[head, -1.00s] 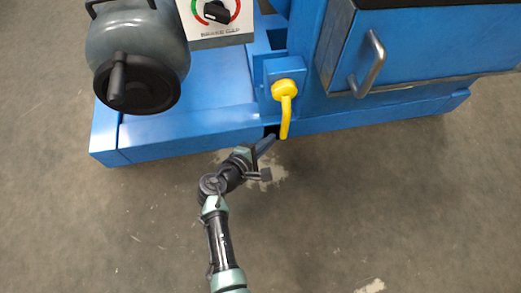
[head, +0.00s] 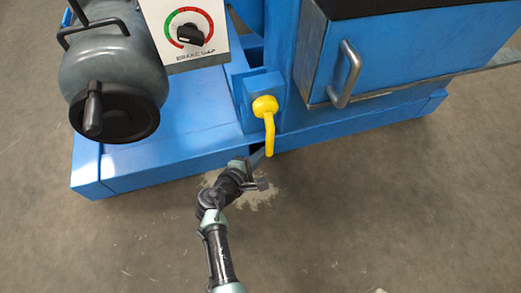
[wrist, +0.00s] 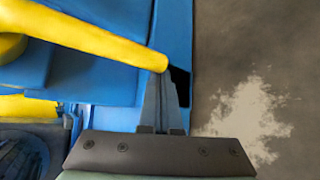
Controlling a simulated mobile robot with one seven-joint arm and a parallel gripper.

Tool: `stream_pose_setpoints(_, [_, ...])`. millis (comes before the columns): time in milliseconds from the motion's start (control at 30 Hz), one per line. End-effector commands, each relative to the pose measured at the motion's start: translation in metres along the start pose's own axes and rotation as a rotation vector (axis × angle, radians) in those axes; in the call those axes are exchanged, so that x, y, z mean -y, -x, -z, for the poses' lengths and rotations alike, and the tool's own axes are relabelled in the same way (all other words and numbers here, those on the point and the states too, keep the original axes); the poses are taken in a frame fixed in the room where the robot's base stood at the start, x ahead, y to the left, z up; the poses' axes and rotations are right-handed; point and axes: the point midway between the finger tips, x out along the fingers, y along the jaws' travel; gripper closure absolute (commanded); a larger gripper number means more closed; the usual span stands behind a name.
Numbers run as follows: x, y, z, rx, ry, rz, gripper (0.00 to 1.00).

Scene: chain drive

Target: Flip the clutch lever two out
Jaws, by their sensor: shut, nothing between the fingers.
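The yellow clutch lever (head: 268,131) is mounted on a blue block on the machine's front, its arm pointing down toward me. In the wrist view the lever (wrist: 105,42) reaches in from the upper left, and its rounded tip is right at my fingertips. My gripper (head: 257,158) is at the lower end of the lever, just beneath its tip. In the wrist view its fingers (wrist: 161,90) are together with nothing between them. Whether the fingers touch the lever I cannot tell.
A grey cylinder with a black handwheel (head: 115,110) stands at the left. A brake gap dial (head: 190,34) sits above. A blue box with a metal handle (head: 345,75) is at the right. The blue base frame (head: 150,172) runs along the front, with open floor before it.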

Motion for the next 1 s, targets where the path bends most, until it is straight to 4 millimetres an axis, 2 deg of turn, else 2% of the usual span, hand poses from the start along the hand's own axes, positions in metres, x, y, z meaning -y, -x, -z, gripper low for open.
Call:
stream_pose_setpoints(467, [0.000, 0.017, -0.021, 0.011, 0.083, 0.101, 1.00])
stream_pose_setpoints(1000, [0.001, 0.063, -0.064, 0.013, 0.345, 0.397, 1.00])
